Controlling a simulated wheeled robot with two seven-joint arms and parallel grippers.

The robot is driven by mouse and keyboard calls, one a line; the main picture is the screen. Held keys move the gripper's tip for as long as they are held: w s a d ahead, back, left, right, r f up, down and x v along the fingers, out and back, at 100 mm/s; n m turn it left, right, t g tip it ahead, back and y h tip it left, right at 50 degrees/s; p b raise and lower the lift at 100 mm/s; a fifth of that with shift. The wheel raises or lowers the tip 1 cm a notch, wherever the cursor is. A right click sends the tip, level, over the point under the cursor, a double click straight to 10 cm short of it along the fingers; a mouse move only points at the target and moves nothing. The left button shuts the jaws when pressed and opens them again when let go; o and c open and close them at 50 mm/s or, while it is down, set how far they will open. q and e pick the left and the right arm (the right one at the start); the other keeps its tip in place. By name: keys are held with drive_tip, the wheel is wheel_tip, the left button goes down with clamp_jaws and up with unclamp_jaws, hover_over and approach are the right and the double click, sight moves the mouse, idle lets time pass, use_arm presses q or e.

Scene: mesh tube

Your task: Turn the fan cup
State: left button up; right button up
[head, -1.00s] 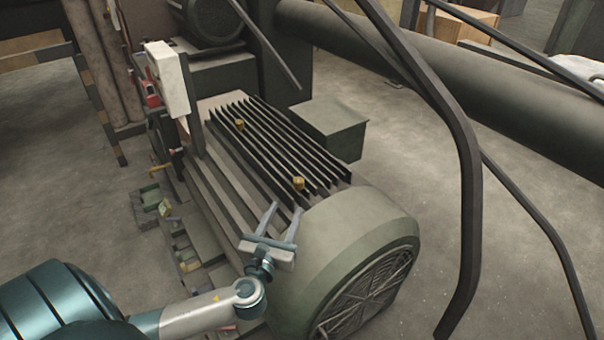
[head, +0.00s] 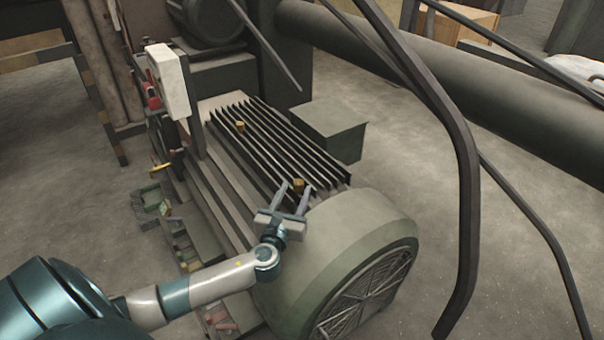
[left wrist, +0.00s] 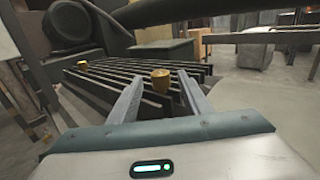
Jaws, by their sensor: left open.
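Two small brass cups sit on the black cooling fins of a large green-grey motor. The nearer cup (head: 298,186) is close to the rounded fan cover. The farther cup (head: 240,127) is higher up the fins. My left gripper (head: 292,188) is open, its fingertips at the nearer cup. In the left wrist view the nearer cup (left wrist: 160,80) shows between the two open fingers (left wrist: 158,88), a little beyond them. I cannot tell whether a finger touches it. The farther cup (left wrist: 83,64) stands left of the fingers. My right gripper is not in view.
The fan cover (head: 350,240) with its round grille is just right of my left gripper. A bent dark rail (head: 465,180) crosses the right side. A white box (head: 168,80) stands at the motor's far left end. A green box (head: 330,130) adjoins the fins.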

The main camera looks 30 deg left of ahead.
sight(300, 180)
use_arm(q)
drive_tip(key=x, duration=0.6)
drive_tip(key=shift+w+p, duration=0.35)
drive_tip(key=shift+p, duration=0.05)
drive_tip(key=shift+w+a, duration=0.2)
drive_tip(key=shift+w, duration=0.4)
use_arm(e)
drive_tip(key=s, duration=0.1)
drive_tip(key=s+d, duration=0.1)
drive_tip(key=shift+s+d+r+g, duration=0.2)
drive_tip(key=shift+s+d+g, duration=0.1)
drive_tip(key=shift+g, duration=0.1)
use_arm(q)
drive_tip(key=c, duration=0.9)
drive_tip(key=shift+c, duration=0.7)
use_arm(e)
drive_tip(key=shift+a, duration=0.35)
